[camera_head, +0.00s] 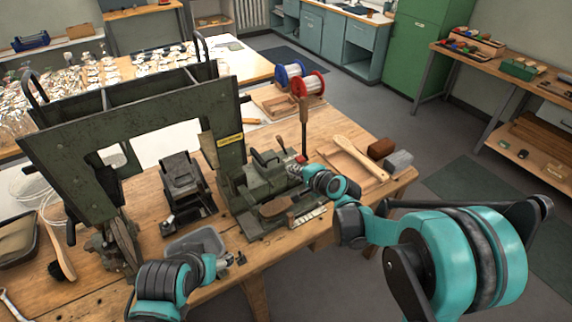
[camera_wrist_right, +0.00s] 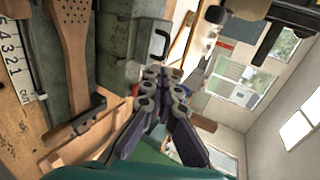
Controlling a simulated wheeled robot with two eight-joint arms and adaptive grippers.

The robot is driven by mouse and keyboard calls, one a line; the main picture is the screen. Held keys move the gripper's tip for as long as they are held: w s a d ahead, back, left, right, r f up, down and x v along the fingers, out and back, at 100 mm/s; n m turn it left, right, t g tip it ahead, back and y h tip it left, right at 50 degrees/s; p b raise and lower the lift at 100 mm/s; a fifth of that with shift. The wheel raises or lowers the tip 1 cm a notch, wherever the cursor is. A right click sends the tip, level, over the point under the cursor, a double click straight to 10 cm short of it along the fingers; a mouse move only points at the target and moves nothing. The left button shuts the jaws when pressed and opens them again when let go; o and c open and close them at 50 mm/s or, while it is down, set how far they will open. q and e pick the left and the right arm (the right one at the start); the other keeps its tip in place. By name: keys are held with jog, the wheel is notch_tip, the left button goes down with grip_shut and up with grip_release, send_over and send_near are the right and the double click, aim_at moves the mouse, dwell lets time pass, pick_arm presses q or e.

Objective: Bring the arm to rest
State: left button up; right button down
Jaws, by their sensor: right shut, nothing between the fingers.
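My right arm comes in from the right in the head view. Its right gripper (camera_head: 297,170) is over the right side of the green tufting machine (camera_head: 231,140). In the right wrist view the right gripper (camera_wrist_right: 162,76) has its fingers together with nothing between them. A wooden brush board with rows of holes (camera_wrist_right: 72,22) shows at the left of the wrist view, apart from the fingers. My left arm shows at the bottom left of the head view. Its left gripper (camera_head: 234,259) is small and dark beside a grey tray, and its finger state is unclear.
A grey tray (camera_head: 196,243) sits at the bench's front. A wooden paddle (camera_head: 362,158), a brown block (camera_head: 381,148) and a grey block (camera_head: 399,161) lie right of the machine. Red and blue spools (camera_head: 300,80) stand behind. Open floor lies right of the bench.

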jog(key=shift+v, duration=1.15)
jog(key=s+d+n+g+h, duration=0.1)
jog(key=s+d+n, duration=0.3)
jog(key=s, duration=0.6)
jog(key=s+d+r+n+g+h, duration=0.1)
jog(key=s+d+n+h, duration=0.2)
jog(key=s, duration=0.6)
jog(key=s+d+n+g+h, duration=0.1)
jog(key=s+d+n+h, duration=0.1)
jog(key=s+d+n, duration=0.2)
jog(key=s+d, duration=0.3)
jog(key=s, duration=0.3)
jog(key=shift+s+d+r+n+g+h, duration=0.2)
jog(key=shift+s+d+n+g+h, duration=0.05)
jog(key=shift+s+n+g+h, duration=0.1)
